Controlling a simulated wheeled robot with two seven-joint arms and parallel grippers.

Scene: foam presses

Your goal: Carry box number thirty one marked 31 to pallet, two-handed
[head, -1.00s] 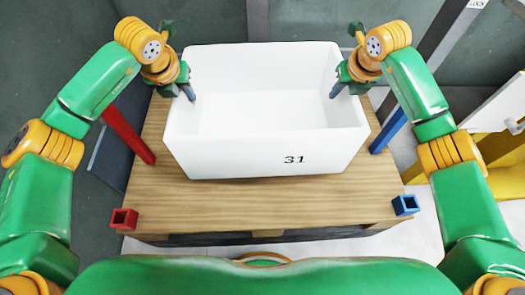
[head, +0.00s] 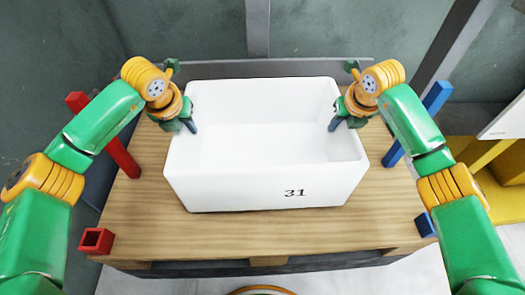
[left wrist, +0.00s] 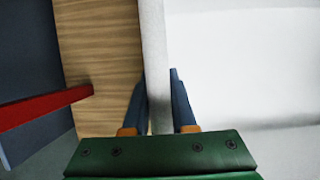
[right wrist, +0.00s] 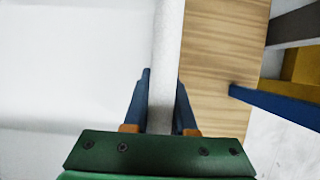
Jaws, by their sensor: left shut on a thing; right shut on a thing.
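The white open box (head: 266,185) marked 31 shows in the middle of the head view, level and empty, with its number on the near wall. The wooden pallet (head: 150,225) is below it; whether the box touches the boards I cannot tell. My left gripper (head: 190,126) is shut on the box's left wall; in the left wrist view its fingers straddle the wall (left wrist: 153,50). My right gripper (head: 334,124) is shut on the right wall, and the right wrist view shows that wall (right wrist: 166,50) between its fingers. The box's underside is hidden.
Red posts (head: 97,240) stand at the pallet's left side and blue posts (head: 418,125) at its right. A grey wall (head: 200,25) is behind. A yellow structure (head: 490,150) with a white panel is at the right. Bare boards show in front of the box.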

